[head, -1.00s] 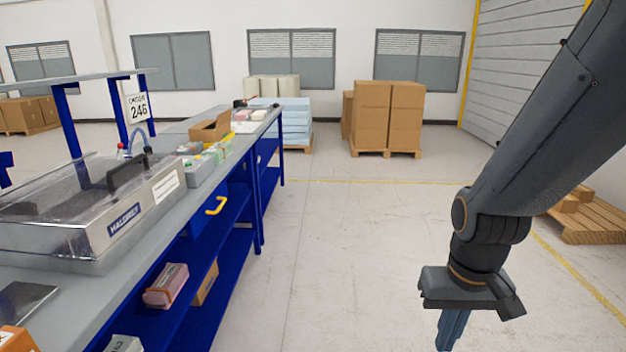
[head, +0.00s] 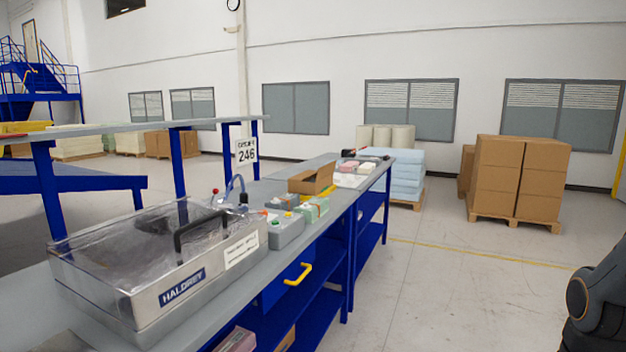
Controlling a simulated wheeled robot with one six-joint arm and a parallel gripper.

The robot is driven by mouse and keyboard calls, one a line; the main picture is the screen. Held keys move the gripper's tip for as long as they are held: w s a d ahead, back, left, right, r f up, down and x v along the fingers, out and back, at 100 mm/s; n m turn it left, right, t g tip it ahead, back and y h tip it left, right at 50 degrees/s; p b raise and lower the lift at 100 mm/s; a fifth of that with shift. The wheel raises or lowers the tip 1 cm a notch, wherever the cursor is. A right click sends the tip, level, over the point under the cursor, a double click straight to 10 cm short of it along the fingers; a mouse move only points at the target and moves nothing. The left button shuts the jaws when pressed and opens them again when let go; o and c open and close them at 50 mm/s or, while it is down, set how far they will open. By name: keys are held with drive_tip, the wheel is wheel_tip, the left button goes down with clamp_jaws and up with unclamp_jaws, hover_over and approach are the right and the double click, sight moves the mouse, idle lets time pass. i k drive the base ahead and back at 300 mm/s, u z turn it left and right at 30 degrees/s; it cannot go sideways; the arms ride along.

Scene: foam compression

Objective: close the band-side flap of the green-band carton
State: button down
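An open brown carton (head: 318,182) stands on the far part of the grey workbench (head: 216,318). A raised flap shows on it, but it is too small to tell which side that is, and I see no clear green band on it. A small pale-green item (head: 316,210) sits on the bench just in front of the carton. My gripper is out of the picture; only a dark joint of my arm shows at the lower right edge, far from the carton.
A clear-lidded machine (head: 150,262) with a black handle fills the near bench. A grey control box (head: 286,230) stands between it and the carton. A yellow drawer handle (head: 298,275) sticks out in front. Stacked boxes (head: 515,178) stand on a pallet; the floor between is clear.

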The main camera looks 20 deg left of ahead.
sight(326, 170)
drive_tip(key=u, duration=0.75)
drive_tip(key=i, duration=1.5)
drive_tip(key=z, duration=1)
drive_tip(key=i, duration=1.85)
drive_tip(key=u, duration=0.85)
